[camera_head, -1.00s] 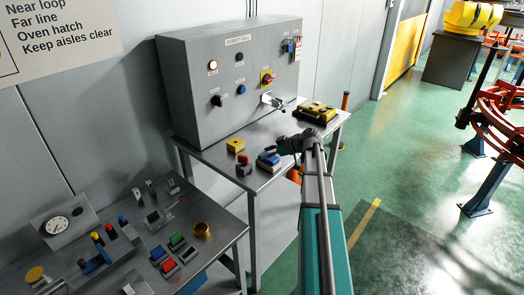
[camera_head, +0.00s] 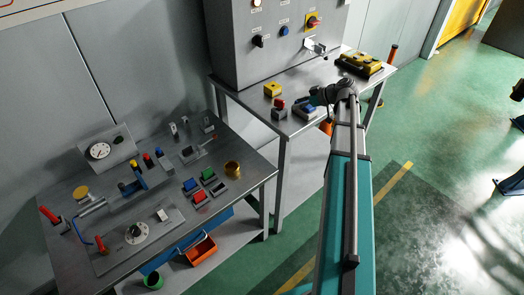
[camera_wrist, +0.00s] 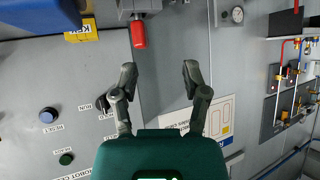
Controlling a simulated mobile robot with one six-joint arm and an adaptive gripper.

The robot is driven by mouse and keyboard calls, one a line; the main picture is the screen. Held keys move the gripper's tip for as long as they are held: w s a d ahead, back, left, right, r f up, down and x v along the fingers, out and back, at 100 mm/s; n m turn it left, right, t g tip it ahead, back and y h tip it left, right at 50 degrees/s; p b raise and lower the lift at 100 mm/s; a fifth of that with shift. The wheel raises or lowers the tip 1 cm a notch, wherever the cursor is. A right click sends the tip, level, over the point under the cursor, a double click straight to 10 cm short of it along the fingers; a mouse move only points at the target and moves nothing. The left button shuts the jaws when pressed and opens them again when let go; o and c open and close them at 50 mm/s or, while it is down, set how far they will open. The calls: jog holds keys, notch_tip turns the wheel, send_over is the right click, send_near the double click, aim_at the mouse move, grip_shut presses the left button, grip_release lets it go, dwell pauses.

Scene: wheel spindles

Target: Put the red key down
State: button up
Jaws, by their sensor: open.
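A small red upright piece, which looks like the red key (camera_head: 279,103), stands in a grey block on the far metal table. It also shows upside down at the top of the wrist view as a red grip (camera_wrist: 138,34). My gripper (camera_wrist: 158,70) is open with nothing between its fingers, apart from the red piece. In the head view my gripper (camera_head: 317,96) is to the right of the red piece, near a blue box (camera_head: 306,111).
A yellow box (camera_head: 272,89) sits behind the red piece. The grey control panel (camera_head: 235,45) rises at the table's back. A yellow and black device (camera_head: 360,64) lies at the right. The nearer bench (camera_head: 100,215) is crowded with coloured switches and a gauge.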

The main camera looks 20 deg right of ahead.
jog(key=s+a+f+m+g+h, duration=0.4)
jog(key=s+a, duration=0.5)
jog(key=a, duration=0.4)
jog(key=s+a+f+m+g+h, duration=0.4)
jog(key=s+a, duration=0.5)
jog(key=a, duration=0.4)
jog(key=shift+f, duration=0.35)
